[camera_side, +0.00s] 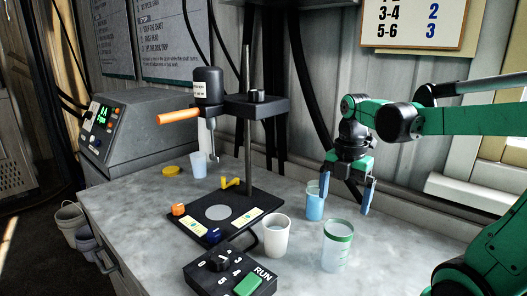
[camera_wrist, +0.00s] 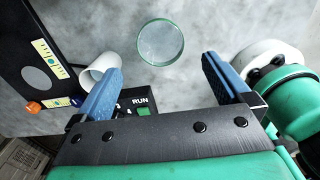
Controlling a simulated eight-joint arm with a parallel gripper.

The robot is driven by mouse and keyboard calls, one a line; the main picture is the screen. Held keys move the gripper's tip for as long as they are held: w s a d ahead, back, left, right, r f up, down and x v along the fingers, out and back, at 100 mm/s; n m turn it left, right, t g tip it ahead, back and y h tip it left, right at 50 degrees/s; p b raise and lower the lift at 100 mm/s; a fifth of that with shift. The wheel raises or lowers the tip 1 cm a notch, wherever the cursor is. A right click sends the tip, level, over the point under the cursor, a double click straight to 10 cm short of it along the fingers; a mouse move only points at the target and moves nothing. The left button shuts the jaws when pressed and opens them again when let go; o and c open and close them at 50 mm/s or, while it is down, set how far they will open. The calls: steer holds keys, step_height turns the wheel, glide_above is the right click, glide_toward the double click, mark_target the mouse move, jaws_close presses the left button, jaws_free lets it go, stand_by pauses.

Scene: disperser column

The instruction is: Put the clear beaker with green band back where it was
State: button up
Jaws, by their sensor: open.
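The clear beaker with a green band (camera_side: 337,247) stands upright on the grey bench at the front right, with the band at its rim. In the wrist view its round green rim (camera_wrist: 161,43) lies beyond the blue fingertips, near the middle between them. My gripper (camera_side: 344,203) is open and empty, pointing down above the bench behind the beaker and apart from it. Its two blue fingers also frame the wrist view (camera_wrist: 161,68).
A white cup (camera_side: 277,236) stands just left of the beaker. A light-blue cup (camera_side: 313,207) appears partly behind my left finger. The disperser stand's black base (camera_side: 262,200) and a control box with a green RUN button (camera_side: 247,284) lie left. Bare bench lies right of the beaker.

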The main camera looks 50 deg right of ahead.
steer(key=w+a+m+t, duration=0.2)
steer(key=a+m, duration=0.4)
steer(key=m, duration=0.3)
steer(key=w+a+f+m+t, duration=0.1)
steer(key=w+a+m+t, duration=0.1)
steer(key=a+m+t, duration=0.3)
steer(key=shift+w+a+f+m, duration=0.15)
steer(key=shift+w+a+m, duration=0.2)
steer(key=shift+a+m, duration=1.2)
steer(key=shift+d+m, duration=0.45)
steer(key=shift+d, duration=0.05)
